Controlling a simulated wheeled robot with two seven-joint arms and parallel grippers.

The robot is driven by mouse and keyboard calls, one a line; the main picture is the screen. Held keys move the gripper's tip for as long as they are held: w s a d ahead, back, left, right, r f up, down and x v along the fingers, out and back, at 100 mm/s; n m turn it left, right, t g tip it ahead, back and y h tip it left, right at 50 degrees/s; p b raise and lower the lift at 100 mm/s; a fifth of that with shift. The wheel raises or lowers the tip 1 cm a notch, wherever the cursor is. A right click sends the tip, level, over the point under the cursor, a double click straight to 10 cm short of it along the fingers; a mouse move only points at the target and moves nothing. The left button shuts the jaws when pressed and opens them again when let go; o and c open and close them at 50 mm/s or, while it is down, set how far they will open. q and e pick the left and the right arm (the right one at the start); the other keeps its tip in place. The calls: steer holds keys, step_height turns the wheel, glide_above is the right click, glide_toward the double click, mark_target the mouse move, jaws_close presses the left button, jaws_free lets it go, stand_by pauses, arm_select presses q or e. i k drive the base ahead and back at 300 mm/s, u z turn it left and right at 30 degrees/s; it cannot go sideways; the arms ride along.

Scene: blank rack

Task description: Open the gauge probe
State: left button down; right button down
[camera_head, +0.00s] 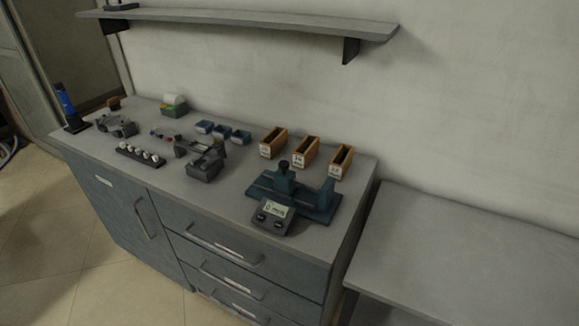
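A dark blue-green gauge (318,198) sits at the right end of the workbench. It has a flat base with upright blocks, one topped by a dark knob (284,165). A grey display box (272,214) with a pale lit screen and buttons stands at its front. The probe is too small to make out clearly, and I cannot tell whether it is open. Neither of my grippers shows in the head view.
The workbench (232,207) holds three wooden slotted boxes (305,151) behind the gauge, small blue bins (222,131), a dark grey device (205,164) and a rack of white balls (140,155). A shelf (250,20) hangs above. A lower grey table (460,260) stands at right.

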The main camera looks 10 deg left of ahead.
mark_target(285, 180)
steer(key=k, duration=0.5)
steer(key=u, duration=1.35)
steer(key=i, duration=0.25)
steer(key=z, duration=0.35)
